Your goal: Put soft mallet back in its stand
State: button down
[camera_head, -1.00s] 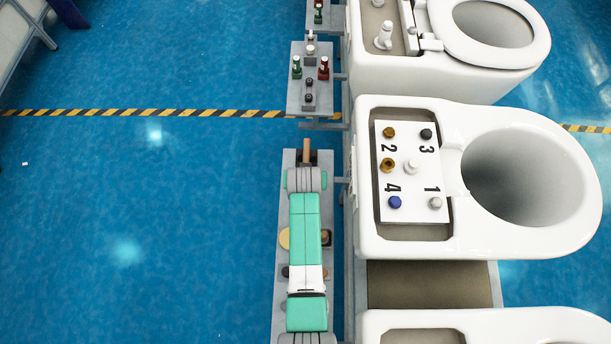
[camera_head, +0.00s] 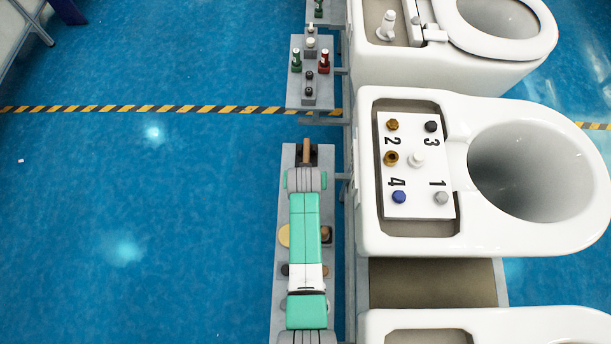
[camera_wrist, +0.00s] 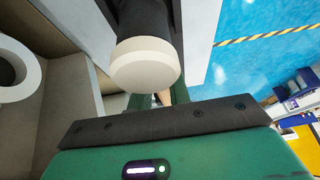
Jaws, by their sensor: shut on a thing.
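The soft mallet shows in the wrist view as a dark cylindrical head with a cream-white face (camera_wrist: 146,64), close in front of the camera. A small piece of its brown handle shows just below the head, between the green fingers. My gripper (camera_wrist: 160,98) is shut on the mallet; the fingertips are mostly hidden by the head. In the head view, the brown handle (camera_head: 306,148) and dark parts beside it show just beyond my wrist, over the far end of a long grey tool tray (camera_head: 290,165). I cannot make out the mallet's stand or whether the mallet touches it.
Small items, including a beige disc (camera_head: 284,236), sit on the tray under my arm. A second grey rack (camera_head: 296,88) with red and green pieces stands beyond. A white toilet (camera_head: 400,236) with a numbered plate (camera_head: 408,210) stands to the right. Blue floor lies open left.

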jog(key=shift+f, duration=0.15)
jog(key=c, duration=1.2)
grip_release()
jog(key=shift+c, duration=0.2)
jog(key=p+v, duration=0.3)
jog(key=v, duration=0.4)
jog(key=shift+s+r+p, duration=0.1)
jog(key=shift+r+p, duration=0.25)
jog(key=shift+r, duration=0.05)
